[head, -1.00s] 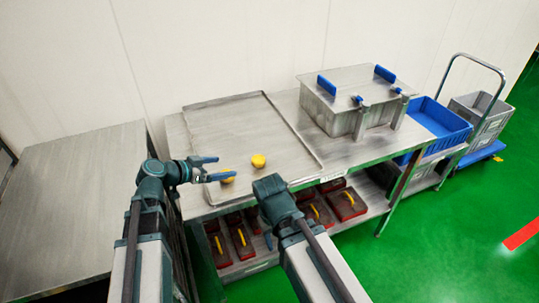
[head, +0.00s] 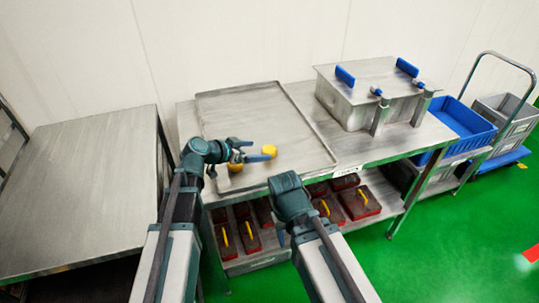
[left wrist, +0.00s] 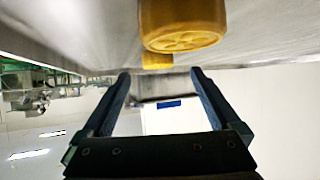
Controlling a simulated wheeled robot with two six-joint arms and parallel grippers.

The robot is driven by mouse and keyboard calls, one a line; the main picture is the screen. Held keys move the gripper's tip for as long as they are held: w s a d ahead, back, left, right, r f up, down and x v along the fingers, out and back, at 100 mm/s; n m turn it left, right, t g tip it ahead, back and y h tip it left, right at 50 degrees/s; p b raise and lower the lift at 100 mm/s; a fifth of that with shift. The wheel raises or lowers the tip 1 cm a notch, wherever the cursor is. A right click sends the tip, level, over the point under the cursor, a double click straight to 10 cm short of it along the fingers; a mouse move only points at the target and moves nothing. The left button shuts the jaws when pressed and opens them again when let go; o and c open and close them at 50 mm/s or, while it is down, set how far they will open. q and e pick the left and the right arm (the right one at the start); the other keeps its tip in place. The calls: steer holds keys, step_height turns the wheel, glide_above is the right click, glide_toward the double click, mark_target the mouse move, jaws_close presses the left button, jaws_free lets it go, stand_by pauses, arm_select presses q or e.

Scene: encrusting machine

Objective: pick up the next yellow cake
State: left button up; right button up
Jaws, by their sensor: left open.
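Two yellow cakes sit on the metal tray (head: 235,107) on the table. The farther cake (head: 269,150) is just right of my left gripper's fingertips; the nearer cake (head: 236,167) is partly hidden below the gripper. My left gripper (head: 257,150) is open and empty, low over the tray. In the left wrist view, a large yellow cake (left wrist: 183,25) is close, above the open fingers (left wrist: 160,75), with a second cake (left wrist: 157,60) behind it. My right arm points down at the table's front edge; a fingertip of the right gripper (head: 281,238) shows, the rest is hidden.
A steel box machine (head: 365,95) with blue handles stands on the table's right side. Several red-brown boxes (head: 358,203) with yellow handles are on the lower shelf. A blue crate (head: 465,122) stands right of the table. The tray's back half is clear.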

mark_target(267, 150)
arm_select(q)
steer(key=b+x, duration=0.2)
steer(key=x, duration=0.3)
steer(key=shift+d+f+b, duration=0.15)
steer(key=shift+b, duration=0.15)
steer(key=c, duration=1.4)
steer(key=shift+r, duration=0.25)
steer(key=shift+c, duration=0.2)
